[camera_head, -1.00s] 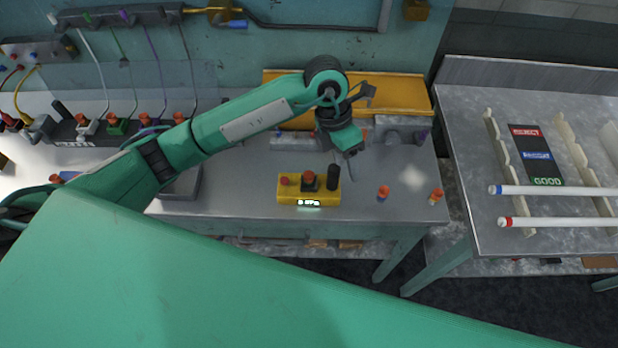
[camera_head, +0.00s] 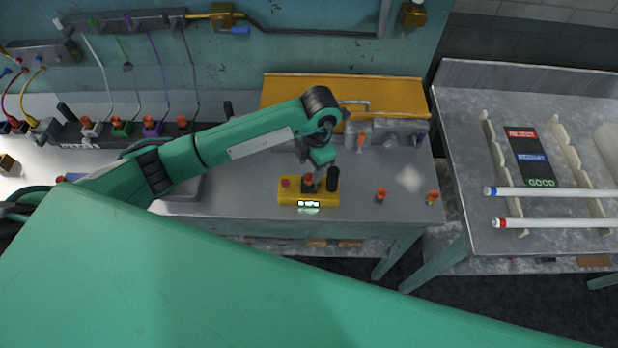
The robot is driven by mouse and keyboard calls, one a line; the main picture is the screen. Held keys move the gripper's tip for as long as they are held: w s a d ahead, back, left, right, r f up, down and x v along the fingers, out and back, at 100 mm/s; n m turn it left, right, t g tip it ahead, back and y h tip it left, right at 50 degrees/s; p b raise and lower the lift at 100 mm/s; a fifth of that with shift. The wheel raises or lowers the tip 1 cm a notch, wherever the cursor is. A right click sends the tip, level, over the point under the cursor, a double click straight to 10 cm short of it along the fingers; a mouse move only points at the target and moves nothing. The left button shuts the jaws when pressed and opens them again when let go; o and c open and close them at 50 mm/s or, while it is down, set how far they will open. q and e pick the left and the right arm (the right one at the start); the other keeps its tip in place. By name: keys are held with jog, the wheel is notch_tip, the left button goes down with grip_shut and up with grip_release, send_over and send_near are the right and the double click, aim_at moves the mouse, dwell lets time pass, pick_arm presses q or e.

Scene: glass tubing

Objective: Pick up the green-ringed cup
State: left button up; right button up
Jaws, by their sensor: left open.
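My left gripper (camera_head: 317,180) is open. It points down over the yellow box (camera_head: 290,198), close to the orange-topped piece (camera_head: 309,179) on it; I cannot tell whether they touch. Small orange-topped cups stand on the grey bench: one (camera_head: 381,195) right of the box and one (camera_head: 432,197) near the bench's right edge. I cannot make out a green ring on any of these. A green piece with an orange top (camera_head: 121,127) stands in the rack at the left. My right gripper is not in view.
The yellow box has a lit display (camera_head: 308,204) and a black cylinder (camera_head: 333,178). A second table (camera_head: 462,130) at right holds two white tubes (camera_head: 560,192). The bench's front right is mostly clear.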

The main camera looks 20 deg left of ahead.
aim_at(309, 176)
pick_arm(q)
jog(key=shift+s+f+p, duration=0.1)
jog(key=shift+f+p, duration=0.15)
jog(key=shift+p, duration=0.05)
jog(key=f+p, duration=0.1)
jog(key=f, duration=0.1)
jog(key=f+p, duration=0.1)
jog(key=shift+s+a+f+p, duration=0.1)
jog(key=shift+s+f+p, duration=0.1)
jog(key=shift+f+p, duration=0.2)
jog(key=shift+f, duration=0.4)
jog(key=shift+c, duration=0.4)
grip_shut()
jog(key=shift+r, duration=0.1)
